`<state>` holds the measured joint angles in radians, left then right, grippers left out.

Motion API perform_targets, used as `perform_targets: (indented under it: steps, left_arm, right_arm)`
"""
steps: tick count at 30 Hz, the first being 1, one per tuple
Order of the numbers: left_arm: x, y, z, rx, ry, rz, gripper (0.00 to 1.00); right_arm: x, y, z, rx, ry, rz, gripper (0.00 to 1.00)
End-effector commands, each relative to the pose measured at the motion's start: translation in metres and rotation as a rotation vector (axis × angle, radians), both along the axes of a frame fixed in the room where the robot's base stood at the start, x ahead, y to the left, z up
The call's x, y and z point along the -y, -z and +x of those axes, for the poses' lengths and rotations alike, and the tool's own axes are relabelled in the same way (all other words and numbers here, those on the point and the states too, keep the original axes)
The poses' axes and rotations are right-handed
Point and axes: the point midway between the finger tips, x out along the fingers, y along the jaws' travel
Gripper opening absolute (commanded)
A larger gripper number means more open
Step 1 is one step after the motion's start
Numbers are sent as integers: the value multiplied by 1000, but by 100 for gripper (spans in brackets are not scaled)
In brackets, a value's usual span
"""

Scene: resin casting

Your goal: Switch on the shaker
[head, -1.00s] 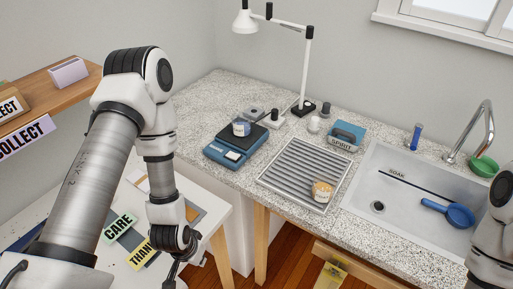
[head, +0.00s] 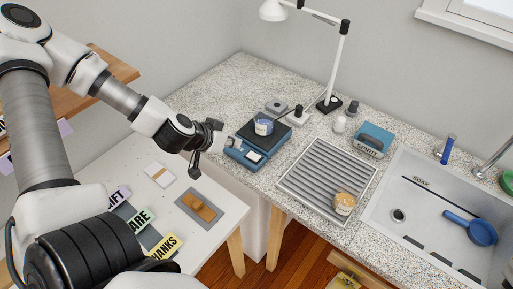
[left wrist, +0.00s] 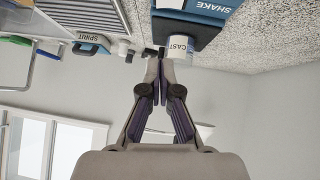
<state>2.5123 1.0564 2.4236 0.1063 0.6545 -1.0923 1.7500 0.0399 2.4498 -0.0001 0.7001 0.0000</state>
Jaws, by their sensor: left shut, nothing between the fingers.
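The shaker (head: 265,136) is a blue box with a dark top plate and a white panel (head: 254,156) on its front. It stands on the speckled counter, left of the ribbed tray. A cup with a blue-and-white label (head: 264,127) stands on its plate. In the left wrist view, the shaker (left wrist: 207,20) appears upside down with "SHAKE" lettering, and the "CAST" cup (left wrist: 180,48) sits beyond the closed fingertips (left wrist: 155,62). My right gripper is out of view.
A ribbed tray (head: 310,178) holds a jar of amber contents (head: 344,203). A lamp (head: 338,65) and a blue SPIRIT container (head: 374,139) stand behind. The sink (head: 440,200) is at right. A lower white table (head: 160,205) holds label cards.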

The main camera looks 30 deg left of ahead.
Motion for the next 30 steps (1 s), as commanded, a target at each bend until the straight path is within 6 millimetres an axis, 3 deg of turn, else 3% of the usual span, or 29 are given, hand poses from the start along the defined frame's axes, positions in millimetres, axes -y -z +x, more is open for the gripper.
perform_targets:
  steps: [8, 16, 19, 23, 30]
  left_arm:
    - [0, 9, 4, -2, 1, 4, 0]
    - [8, 47, 36, -3, 7, 11, 0]
    - [11, 60, 52, -4, 7, 10, 0]
    - [15, 77, 71, -5, 7, 8, 0]
    - [19, 107, 69, -5, 3, 1, 0]
  right_arm:
    - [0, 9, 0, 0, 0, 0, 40]
    - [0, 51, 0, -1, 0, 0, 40]
    - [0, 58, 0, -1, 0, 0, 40]
    - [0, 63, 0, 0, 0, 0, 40]
    - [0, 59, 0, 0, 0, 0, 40]
